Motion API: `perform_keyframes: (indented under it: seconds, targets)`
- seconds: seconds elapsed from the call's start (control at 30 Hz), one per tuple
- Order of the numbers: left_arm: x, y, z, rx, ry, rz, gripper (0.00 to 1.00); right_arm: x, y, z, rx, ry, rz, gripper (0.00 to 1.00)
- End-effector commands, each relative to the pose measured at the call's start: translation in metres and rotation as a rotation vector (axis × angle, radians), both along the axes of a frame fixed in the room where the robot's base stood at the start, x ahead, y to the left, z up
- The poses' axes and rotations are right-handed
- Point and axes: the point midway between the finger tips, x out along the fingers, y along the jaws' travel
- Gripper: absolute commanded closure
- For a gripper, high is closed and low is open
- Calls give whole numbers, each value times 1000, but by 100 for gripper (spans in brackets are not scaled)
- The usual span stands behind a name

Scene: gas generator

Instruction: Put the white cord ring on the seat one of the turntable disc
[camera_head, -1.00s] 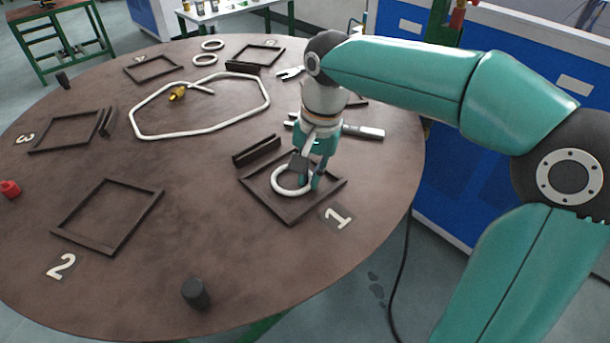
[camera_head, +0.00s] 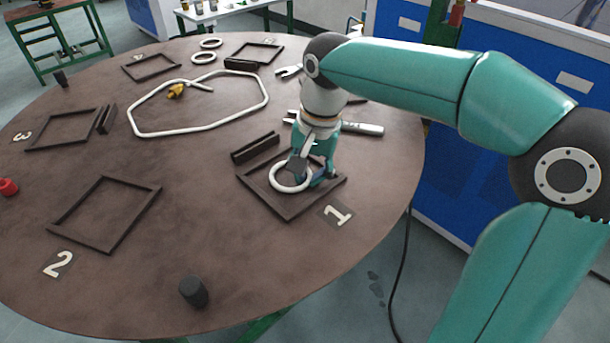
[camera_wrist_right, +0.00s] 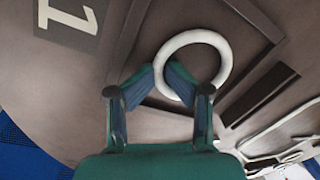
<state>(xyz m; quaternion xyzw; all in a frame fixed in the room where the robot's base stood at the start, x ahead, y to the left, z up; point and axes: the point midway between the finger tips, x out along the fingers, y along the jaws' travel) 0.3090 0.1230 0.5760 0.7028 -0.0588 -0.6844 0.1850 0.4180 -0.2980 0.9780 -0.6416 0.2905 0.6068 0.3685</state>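The white cord ring (camera_head: 273,183) is at the black square frame of seat one (camera_head: 285,217), beside the number 1 label, inside its outline in the head view. It also shows whole but for one side in the right wrist view (camera_wrist_right: 223,50). My right gripper (camera_head: 311,182) points down at the ring's right side. In the wrist view its fingertips (camera_wrist_right: 160,76) lie on either side of the ring's band, with little or no gap. A finger hides part of the band. I cannot tell whether the ring touches the disc. My left gripper is not in view.
More black frames stand around the disc, among them those at labels 2 (camera_head: 105,215) and 3 (camera_head: 62,130). A black slotted block (camera_head: 255,147) stands just behind seat one. A white cord loop (camera_head: 200,130), two more rings and a black cylinder (camera_head: 194,292) lie clear of my gripper.

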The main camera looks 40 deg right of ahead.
Motion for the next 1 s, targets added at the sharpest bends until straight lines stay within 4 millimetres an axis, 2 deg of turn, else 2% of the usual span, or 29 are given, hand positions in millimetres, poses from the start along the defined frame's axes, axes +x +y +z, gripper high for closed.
perform_keyframes:
  seconds: [0.03,0.17,0.33,0.47,0.8,1.0]
  targets:
    - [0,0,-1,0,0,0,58,-3,1,-6,-1,20,3,80]
    - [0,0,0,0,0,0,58,-3,1,-5,-1,21,3,80]
    - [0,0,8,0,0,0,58,-3,1,7,-1,20,4,80]
    - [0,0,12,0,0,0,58,-3,0,26,-1,13,4,80]
    - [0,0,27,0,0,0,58,-8,-5,99,-1,6,3,80]
    - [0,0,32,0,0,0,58,-10,-7,125,-1,6,3,80]
